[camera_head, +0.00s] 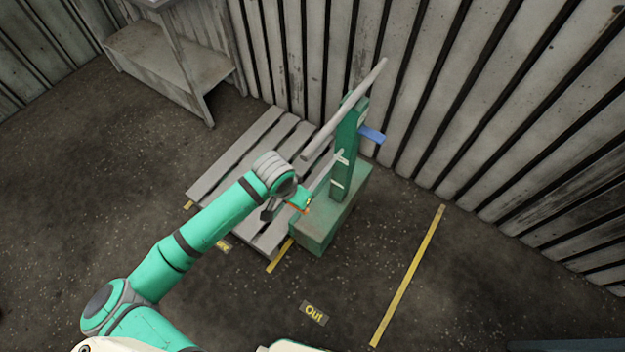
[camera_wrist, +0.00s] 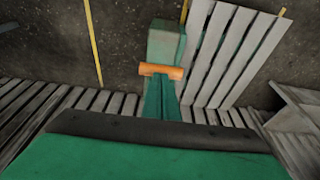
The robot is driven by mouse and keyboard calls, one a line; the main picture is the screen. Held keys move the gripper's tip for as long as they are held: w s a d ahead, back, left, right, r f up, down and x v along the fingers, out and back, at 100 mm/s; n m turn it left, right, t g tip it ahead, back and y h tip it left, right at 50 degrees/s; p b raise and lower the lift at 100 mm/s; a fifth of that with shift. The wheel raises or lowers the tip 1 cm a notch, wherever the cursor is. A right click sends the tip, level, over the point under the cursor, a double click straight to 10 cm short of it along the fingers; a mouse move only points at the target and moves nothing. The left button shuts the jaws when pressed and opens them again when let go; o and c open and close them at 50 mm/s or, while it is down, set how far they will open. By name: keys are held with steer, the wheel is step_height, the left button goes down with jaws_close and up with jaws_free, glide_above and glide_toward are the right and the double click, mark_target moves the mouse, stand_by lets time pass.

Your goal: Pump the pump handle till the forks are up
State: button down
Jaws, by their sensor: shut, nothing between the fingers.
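A green lifting stand (camera_head: 347,150) rises from a green box base (camera_head: 325,222) near the wall. A long grey bar (camera_head: 345,108), apparently the pump handle, crosses the top of the post at a slant. Pale slats or forks (camera_head: 322,178) show low beside the post, partly hidden by my arm. My gripper (camera_head: 267,212) is shut and empty, just left of the base and apart from the grey bar.
A grey slatted pallet (camera_head: 232,172) lies left of the stand. A blue part (camera_head: 372,135) juts from the post's right side. A metal table (camera_head: 165,65) stands at the back left, and a slatted wall (camera_head: 480,100) closes the rear. Floor right of the base is clear.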

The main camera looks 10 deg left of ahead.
steer(key=x, duration=0.2)
steer(key=s+x, duration=0.1)
steer(key=x, duration=0.3)
steer(key=shift+s+a+f, duration=0.1)
steer(key=shift+a+f, duration=0.2)
step_height(320, 180, up, 12)
steer(key=shift+d+f, duration=0.1)
steer(key=shift+f, duration=0.1)
steer(key=shift+r, duration=0.35)
steer(key=v, duration=0.2)
steer(key=w+v, duration=0.1)
steer(key=v, duration=0.2)
steer(key=shift+d+r, duration=0.1)
steer(key=shift+r, duration=0.05)
steer(key=shift+w, duration=0.1)
